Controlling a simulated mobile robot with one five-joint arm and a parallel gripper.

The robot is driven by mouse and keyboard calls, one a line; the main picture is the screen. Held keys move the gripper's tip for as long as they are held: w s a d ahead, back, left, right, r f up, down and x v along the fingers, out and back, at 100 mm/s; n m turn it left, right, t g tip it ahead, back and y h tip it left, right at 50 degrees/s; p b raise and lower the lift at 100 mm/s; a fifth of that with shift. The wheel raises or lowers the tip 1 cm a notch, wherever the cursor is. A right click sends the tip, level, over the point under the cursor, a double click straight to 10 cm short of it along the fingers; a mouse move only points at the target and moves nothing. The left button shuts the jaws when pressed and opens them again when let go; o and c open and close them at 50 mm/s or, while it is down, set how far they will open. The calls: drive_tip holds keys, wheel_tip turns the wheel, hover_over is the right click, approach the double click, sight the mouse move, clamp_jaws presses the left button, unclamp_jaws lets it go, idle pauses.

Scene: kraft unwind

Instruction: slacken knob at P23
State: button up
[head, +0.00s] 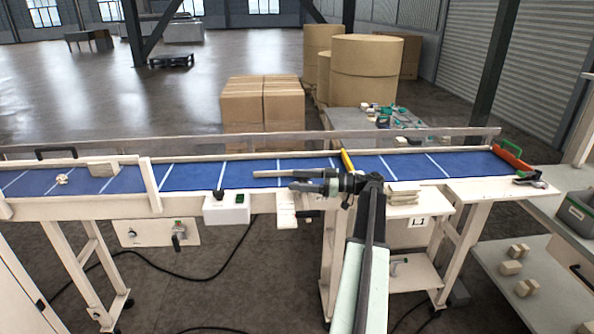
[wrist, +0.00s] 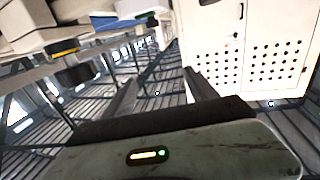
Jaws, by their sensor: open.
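My gripper (head: 287,180) is open and empty in the head view, its fingers pointing left above the blue conveyor belt (head: 255,174). In the wrist view its two dark fingers stand apart with nothing between them (wrist: 160,80). No P23 label is readable, so I cannot tell which knob it marks. A black knob (head: 219,194) stands on a white control box at the belt's front edge, left of my gripper. A white panel (head: 155,235) below the frame carries a small dark knob (head: 132,233) and a grey handle (head: 178,231). My gripper touches none of these.
A yellow bar (head: 347,160) stands just behind my gripper. A clear guard runs along the belt's back. The wrist view shows a white perforated panel (wrist: 278,65).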

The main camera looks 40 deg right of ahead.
drive_tip(key=s+a, duration=0.2)
drive_tip(key=s, duration=0.1)
drive_tip(key=s+a, duration=0.1)
drive_tip(key=shift+s+a+r, duration=0.25)
drive_tip(key=shift+a+r, duration=0.05)
drive_tip(key=shift+a, duration=0.05)
